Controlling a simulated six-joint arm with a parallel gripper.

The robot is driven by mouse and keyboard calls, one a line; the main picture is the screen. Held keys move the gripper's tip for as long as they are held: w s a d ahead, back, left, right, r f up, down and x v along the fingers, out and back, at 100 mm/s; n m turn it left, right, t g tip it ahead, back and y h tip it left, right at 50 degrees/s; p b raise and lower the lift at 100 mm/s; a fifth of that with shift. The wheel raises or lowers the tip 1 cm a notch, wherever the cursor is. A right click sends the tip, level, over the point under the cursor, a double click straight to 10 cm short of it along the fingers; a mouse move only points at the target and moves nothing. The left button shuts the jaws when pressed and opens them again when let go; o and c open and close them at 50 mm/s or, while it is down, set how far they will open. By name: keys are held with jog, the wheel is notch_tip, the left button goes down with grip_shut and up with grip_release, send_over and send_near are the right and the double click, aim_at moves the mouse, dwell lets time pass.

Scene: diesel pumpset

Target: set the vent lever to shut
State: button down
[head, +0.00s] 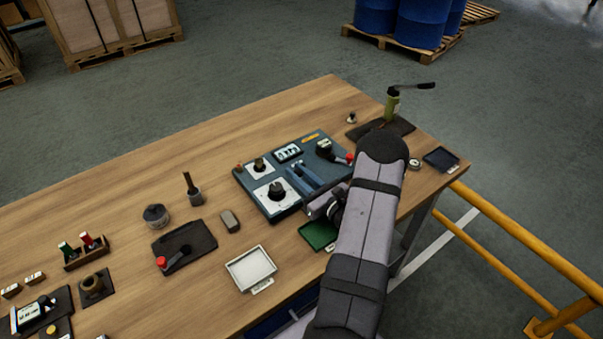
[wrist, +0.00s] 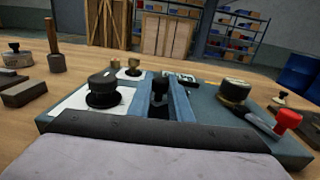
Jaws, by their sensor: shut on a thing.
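A blue-grey control panel (head: 258,190) lies on the wooden bench. My gripper (head: 296,168) reaches over its middle from the near right, its two blue fingers close together. In the wrist view the fingers (wrist: 164,84) close around a dark upright lever with a black top (wrist: 158,87); most of its shaft is hidden.
A black knob on a white plate (wrist: 103,90) stands left of my fingers, with a smaller knob (wrist: 132,68) behind. A green tray (head: 318,235) and a white tray (head: 251,268) lie in front of the panel. A hand-pump-like device (head: 393,104) stands at the back right.

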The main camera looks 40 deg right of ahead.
aim_at(302, 198)
jog(key=m+h, duration=0.1)
jog(key=h, duration=0.1)
jog(key=w+a+m+h, duration=0.1)
jog(key=shift+h+b, duration=0.35)
jog(key=shift+h, duration=0.05)
jog(key=shift+w+m+h, duration=0.2)
jog(key=shift+m+h, duration=0.4)
jog(key=shift+g, duration=0.3)
jog(key=c, duration=1.6)
grip_release()
jog(key=shift+s+b, duration=0.45)
jog(key=b+v, duration=0.1)
jog(key=v, duration=0.4)
jog(key=shift+s+a+f+b, duration=0.1)
jog(key=shift+a+b, duration=0.05)
jog(key=shift+b, duration=0.25)
jog(key=shift+s+a, duration=0.2)
jog(key=shift+s, duration=0.3)
